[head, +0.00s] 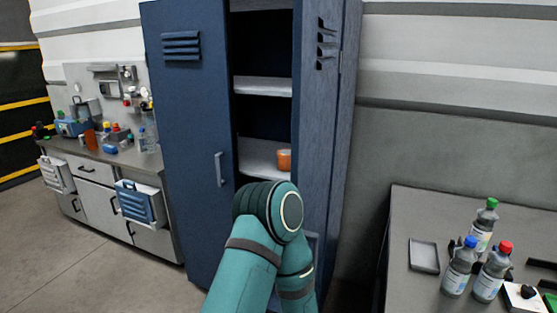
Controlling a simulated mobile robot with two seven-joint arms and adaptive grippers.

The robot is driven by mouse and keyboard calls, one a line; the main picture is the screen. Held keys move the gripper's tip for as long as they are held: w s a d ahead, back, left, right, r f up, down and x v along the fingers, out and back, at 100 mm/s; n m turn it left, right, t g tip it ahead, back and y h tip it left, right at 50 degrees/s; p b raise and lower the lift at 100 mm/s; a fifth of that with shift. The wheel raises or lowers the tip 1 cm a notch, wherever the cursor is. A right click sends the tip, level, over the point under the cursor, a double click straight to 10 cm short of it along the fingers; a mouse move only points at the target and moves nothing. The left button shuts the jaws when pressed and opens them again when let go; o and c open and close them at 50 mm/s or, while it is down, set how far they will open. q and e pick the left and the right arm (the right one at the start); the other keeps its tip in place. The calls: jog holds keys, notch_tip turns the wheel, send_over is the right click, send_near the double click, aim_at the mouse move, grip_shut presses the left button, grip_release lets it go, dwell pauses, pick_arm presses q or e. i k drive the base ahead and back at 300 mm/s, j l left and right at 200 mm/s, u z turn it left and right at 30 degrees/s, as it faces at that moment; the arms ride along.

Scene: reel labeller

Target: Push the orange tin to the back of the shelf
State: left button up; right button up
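The orange tin (284,159) stands upright on a white shelf (256,158) inside the tall blue locker. It is near the shelf's right side, by the locker's side wall. A teal arm of mine rises from the bottom middle, and its rounded joint covers the area just below the tin. I cannot tell which arm it is. Neither gripper shows; any hand beyond the joint is hidden behind it.
The blue locker's door (190,120) stands at the left of the opening. Another white shelf (263,87) is above the tin. A cluttered workbench (105,155) stands left. A grey table (400,285) at right holds several bottles and a small tray (424,256).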

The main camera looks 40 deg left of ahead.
aim_at(284, 155)
jog(key=j, duration=3.6)
jog(key=i, duration=0.05)
